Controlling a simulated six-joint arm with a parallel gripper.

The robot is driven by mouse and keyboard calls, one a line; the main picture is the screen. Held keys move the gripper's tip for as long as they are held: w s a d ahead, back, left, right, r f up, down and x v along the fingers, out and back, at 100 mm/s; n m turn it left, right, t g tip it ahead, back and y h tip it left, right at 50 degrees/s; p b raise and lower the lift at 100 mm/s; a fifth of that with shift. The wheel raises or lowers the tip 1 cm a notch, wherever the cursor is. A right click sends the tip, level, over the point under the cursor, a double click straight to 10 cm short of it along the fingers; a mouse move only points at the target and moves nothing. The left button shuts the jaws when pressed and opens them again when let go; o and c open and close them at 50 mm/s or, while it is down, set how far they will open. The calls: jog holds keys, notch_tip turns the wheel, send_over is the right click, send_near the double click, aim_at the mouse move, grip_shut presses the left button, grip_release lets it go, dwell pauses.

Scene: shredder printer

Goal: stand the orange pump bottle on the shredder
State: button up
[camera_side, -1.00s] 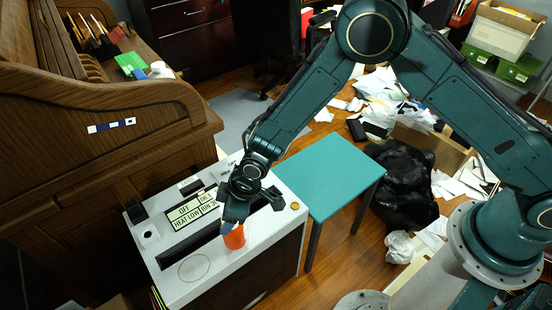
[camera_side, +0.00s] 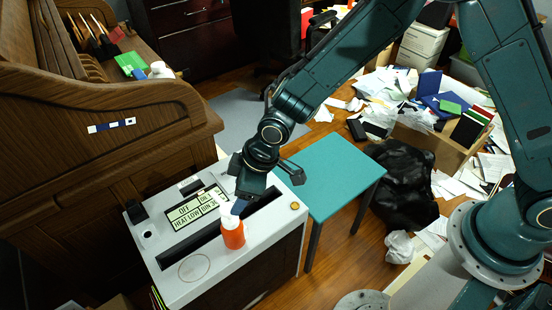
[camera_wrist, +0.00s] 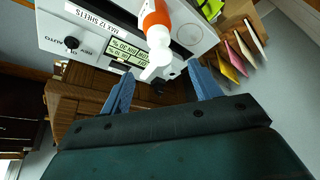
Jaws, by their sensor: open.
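The orange pump bottle (camera_side: 233,234) stands upright on the white top of the shredder (camera_side: 255,232), near its front edge and beside the dark slot. Its white pump top shows above the orange body. In the wrist view the bottle (camera_wrist: 153,16) and its white pump head (camera_wrist: 158,45) point toward my gripper. My gripper (camera_side: 240,202) is open, just above and behind the bottle in the side view. In the wrist view its blue fingers (camera_wrist: 160,72) are spread apart with a clear gap, and the bottle is beyond their tips.
A display panel (camera_side: 197,208) and a faint ring mark (camera_side: 194,267) are on the shredder top. A teal table (camera_side: 325,172) stands to the right. A wooden roll-top desk (camera_side: 95,140) is at left. Papers and a black bag (camera_side: 402,185) lie at right.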

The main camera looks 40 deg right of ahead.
jog(key=shift+v, duration=1.95)
jog(key=s+d+r+m+t+h, duration=0.1)
jog(key=s+d+r+m, duration=0.15)
jog(key=d+r, duration=0.6)
jog(key=s+d+r+m+t+h, duration=0.1)
jog(key=s+d+r+m, duration=0.15)
jog(key=d+r, duration=0.6)
jog(key=s+d+r+m, duration=0.2)
jog(key=s+d, duration=0.3)
jog(key=s, duration=0.3)
jog(key=s+d+r+m+h, duration=0.1)
jog(key=s+d+r+m, duration=0.2)
jog(key=s+d, duration=0.3)
jog(key=s+r, duration=0.1)
jog(key=s, duration=0.2)
jog(key=shift+t+h, duration=0.3)
